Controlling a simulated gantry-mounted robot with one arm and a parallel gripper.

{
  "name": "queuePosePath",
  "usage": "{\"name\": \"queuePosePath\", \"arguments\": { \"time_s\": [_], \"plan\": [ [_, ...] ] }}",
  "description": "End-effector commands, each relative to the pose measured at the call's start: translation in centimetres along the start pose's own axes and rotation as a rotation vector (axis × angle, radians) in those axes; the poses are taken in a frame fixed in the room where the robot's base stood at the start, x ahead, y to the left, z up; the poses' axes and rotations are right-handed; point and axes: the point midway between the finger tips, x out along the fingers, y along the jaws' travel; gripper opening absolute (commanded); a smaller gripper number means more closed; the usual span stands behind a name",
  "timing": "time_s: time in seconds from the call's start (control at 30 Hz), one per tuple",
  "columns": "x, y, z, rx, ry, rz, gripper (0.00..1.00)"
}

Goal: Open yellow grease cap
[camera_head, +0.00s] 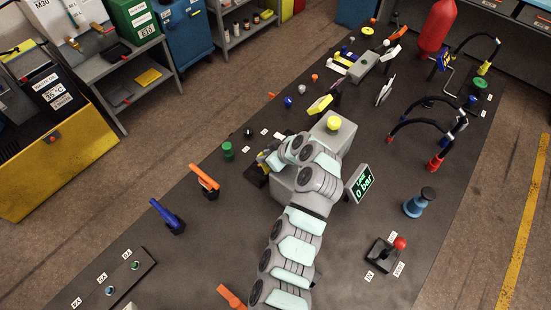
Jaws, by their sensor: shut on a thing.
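My gripper (267,160) is at the end of my arm, left of the grey box on the dark bench. It is small in this view and partly hidden by my own wrist. A small yellow piece (263,156) shows at the fingers, with a dark part (257,173) just below. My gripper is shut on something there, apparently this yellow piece. I cannot make out whether it is the grease cap. A round yellow knob (334,123) sits on top of the grey box (331,138), apart from my gripper.
A green cap (227,150) and an orange-handled valve (204,181) stand left of my gripper. A blue-handled valve (167,216) stands further left. A display reading 0 bar (361,184) is right of my arm. A red-knobbed lever (399,243) stands near the right edge.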

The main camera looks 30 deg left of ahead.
Motion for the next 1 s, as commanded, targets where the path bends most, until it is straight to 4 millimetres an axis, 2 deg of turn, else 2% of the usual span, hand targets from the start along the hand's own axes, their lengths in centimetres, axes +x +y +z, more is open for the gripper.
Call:
{"name": "queuePosePath", "arguments": {
  "time_s": [0.4, 0.43, 0.67, 1.0],
  "plan": [
    [0.20, -0.16, 0.04, 0.000, 0.004, -0.002, 0.00],
    [0.20, -0.15, 0.05, 0.000, 0.003, -0.002, 0.24],
    [0.17, -0.15, 0.00, -0.001, 0.004, -0.002, 0.43],
    [-0.14, -0.13, -0.02, -0.001, 0.005, -0.002, 0.44]
  ]
}}
